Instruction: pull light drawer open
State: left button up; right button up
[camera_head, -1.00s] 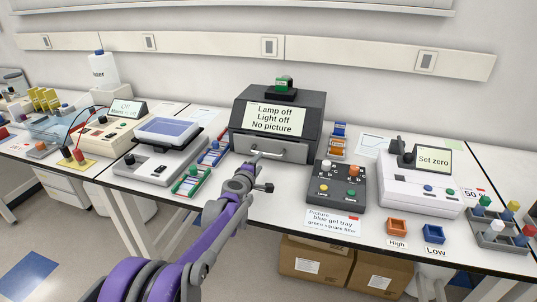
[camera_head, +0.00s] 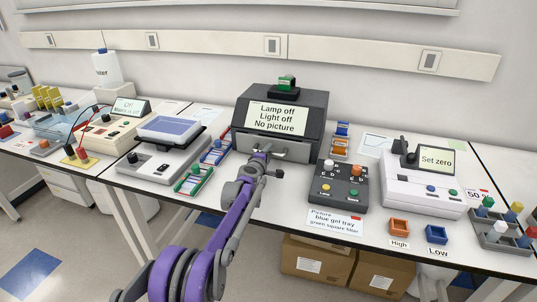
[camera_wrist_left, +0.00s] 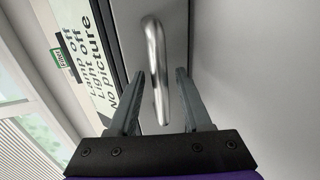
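The dark grey imager box (camera_head: 283,113) stands at the back middle of the bench, with a screen reading "Lamp off, Light off, No picture". Its light drawer front (camera_head: 297,150) is below the screen and looks closed. The metal bar handle also shows in the left wrist view (camera_wrist_left: 155,62). My left gripper (camera_head: 262,151) is at the drawer front, over the handle's left part. In the left wrist view its two fingers (camera_wrist_left: 160,88) are apart, one on each side of the handle, with gaps visible. My right gripper is not in view.
A button panel (camera_head: 340,187) stands right of the imager, with a picture card (camera_head: 335,222) before it. Slide racks (camera_head: 194,181) lie left of my arm. A white instrument (camera_head: 422,186) reads "Set zero". Bench space before the drawer is mostly clear.

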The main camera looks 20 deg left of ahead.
pick_arm(q)
grip_shut()
dwell(1.2)
